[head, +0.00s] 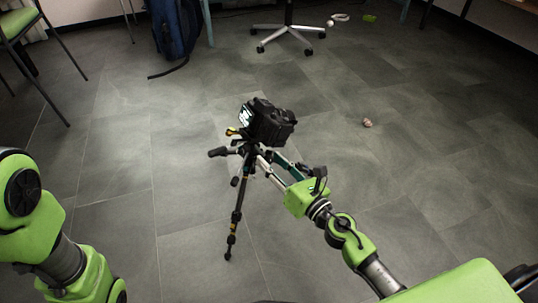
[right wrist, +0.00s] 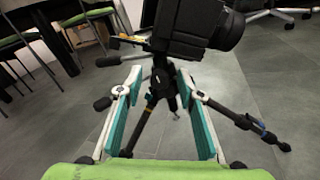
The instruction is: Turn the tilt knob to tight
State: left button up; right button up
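A black camera (head: 268,122) sits on a black tripod (head: 238,205) that stands on the floor. In the right wrist view the camera (right wrist: 196,30) fills the top middle. Dark knob-like ends show left of the tripod head, one higher (right wrist: 108,61) and one lower (right wrist: 103,104). I cannot tell which one is the tilt knob, or whether it is hidden. My right gripper (head: 268,158) reaches toward the tripod head from the lower right. Its fingers (right wrist: 160,76) are apart, with the tripod head and column between or just beyond them. My left arm shows at the left edge; its gripper is out of sight.
Tripod legs spread below the head, one to the right (right wrist: 245,122). A chair base (head: 288,35), a blue bag (head: 175,28) and a green chair (head: 18,25) stand at the back. A small object (head: 367,123) lies on the floor. The floor around the tripod is mostly clear.

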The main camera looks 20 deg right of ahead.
jog(key=shift+x, duration=0.9)
jog(key=shift+c, duration=0.3)
grip_shut()
